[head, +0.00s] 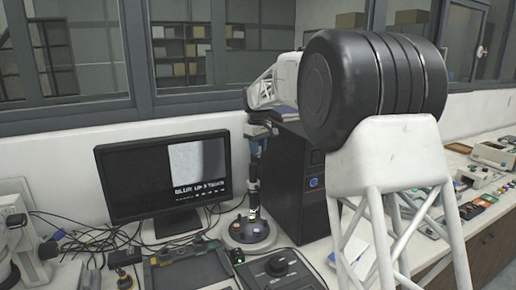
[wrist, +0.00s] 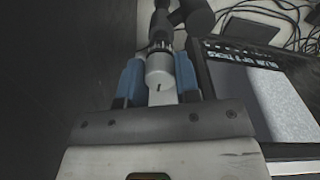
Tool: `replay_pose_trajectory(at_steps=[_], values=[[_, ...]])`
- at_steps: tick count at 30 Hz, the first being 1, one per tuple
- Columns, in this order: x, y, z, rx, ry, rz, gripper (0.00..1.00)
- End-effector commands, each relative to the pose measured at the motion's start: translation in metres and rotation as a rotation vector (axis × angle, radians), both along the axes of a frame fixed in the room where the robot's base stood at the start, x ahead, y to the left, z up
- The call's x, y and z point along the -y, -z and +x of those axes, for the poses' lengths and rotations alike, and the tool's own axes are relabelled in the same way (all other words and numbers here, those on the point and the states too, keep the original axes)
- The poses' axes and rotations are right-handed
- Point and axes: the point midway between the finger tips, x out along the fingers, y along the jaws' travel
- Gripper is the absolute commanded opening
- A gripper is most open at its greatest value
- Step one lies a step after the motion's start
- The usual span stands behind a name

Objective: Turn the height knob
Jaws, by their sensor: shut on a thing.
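In the wrist view, the height knob (wrist: 160,74) is a pale grey cylinder with a short dark mark on its face. My gripper (wrist: 158,82) has blue fingertips, one on each side of the knob, and is shut on it. In the head view, my gripper (head: 257,131) is at the top of a dark upright column (head: 253,180), which stands on a round base (head: 249,231). The knob cannot be made out clearly there. A monitor (head: 165,180) left of the column shows a blurred grey picture and a line of text beginning "BLUR: UP".
A black computer tower (head: 297,185) stands close to the right of the column. Cables (head: 80,235) lie at the left. Small trays and devices line the bench at the right.

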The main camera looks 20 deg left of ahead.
Motion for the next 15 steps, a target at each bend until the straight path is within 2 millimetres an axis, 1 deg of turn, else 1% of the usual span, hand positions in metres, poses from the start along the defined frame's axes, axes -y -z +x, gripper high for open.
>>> replay_pose_trajectory(at_steps=[9, 15], values=[[-0.0003, -0.0010, -0.0003, 0.001, 0.211, 0.000, 0.06], [-0.0005, -0.0020, -0.0003, 0.002, 0.294, 0.002, 0.06]])
